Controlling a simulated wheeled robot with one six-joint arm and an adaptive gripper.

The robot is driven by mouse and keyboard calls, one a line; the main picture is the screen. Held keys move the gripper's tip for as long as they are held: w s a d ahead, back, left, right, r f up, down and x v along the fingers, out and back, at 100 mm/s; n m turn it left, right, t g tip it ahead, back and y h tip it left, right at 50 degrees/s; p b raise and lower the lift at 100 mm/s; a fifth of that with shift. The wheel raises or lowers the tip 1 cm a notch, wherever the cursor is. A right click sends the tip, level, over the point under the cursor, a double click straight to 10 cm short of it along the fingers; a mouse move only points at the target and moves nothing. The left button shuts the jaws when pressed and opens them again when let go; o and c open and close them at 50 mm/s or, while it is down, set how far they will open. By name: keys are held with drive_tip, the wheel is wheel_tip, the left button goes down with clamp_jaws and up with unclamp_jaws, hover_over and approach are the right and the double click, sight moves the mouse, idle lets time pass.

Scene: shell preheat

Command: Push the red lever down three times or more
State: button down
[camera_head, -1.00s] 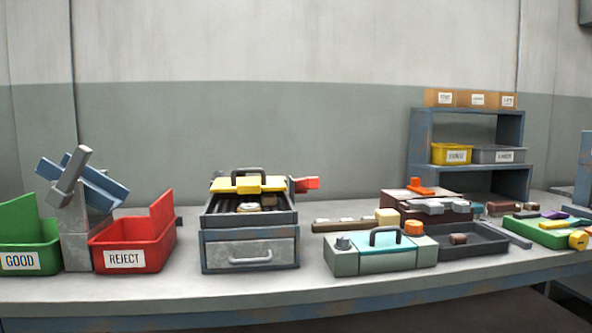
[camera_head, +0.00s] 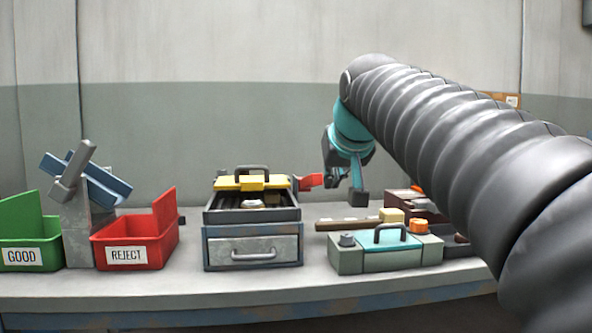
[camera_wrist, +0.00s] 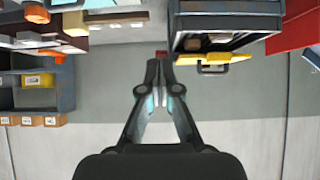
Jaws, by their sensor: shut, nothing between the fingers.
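The red lever (camera_head: 311,181) sticks out from the right side of the grey drawer unit (camera_head: 253,232) with the yellow-barred open top. It appears raised near the level of the unit's top rim. In the wrist view, which is upside down, a small red piece of the lever (camera_wrist: 161,54) shows just beyond my fingertips. My gripper (camera_head: 359,198) is shut and empty, pointing down to the right of the lever in the head view, with a visible gap between them. The wrist view also shows the fingers (camera_wrist: 163,75) together.
A grey-green box with a handle (camera_head: 388,256) stands right of the drawer unit. A red REJECT bin (camera_head: 127,256) and a green GOOD bin (camera_head: 22,257) stand left. My arm hides much of the right side. The table front (camera_head: 200,288) is clear.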

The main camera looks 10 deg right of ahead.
drive_tip(key=w+r+t, duration=0.2)
drive_tip(key=w+r, duration=0.4)
drive_tip(key=r, duration=0.3)
drive_tip(key=shift+w+b, duration=0.35)
drive_tip(key=shift+w, duration=0.05)
hover_over(309, 183)
drive_tip(key=d, duration=0.1)
drive_tip(key=f, duration=0.2)
drive_tip(key=s+f, duration=0.1)
drive_tip(key=f, duration=0.1)
drive_tip(key=shift+d+f, duration=0.2)
drive_tip(key=shift+f, duration=0.1)
wheel_tip(309, 183, down, 3)
drive_tip(key=shift+s+r+b, duration=0.1)
drive_tip(key=shift+s+b, duration=0.05)
drive_tip(key=shift+b, duration=0.75)
drive_tip(key=shift+s+f, duration=0.15)
drive_tip(key=shift+f, duration=0.45)
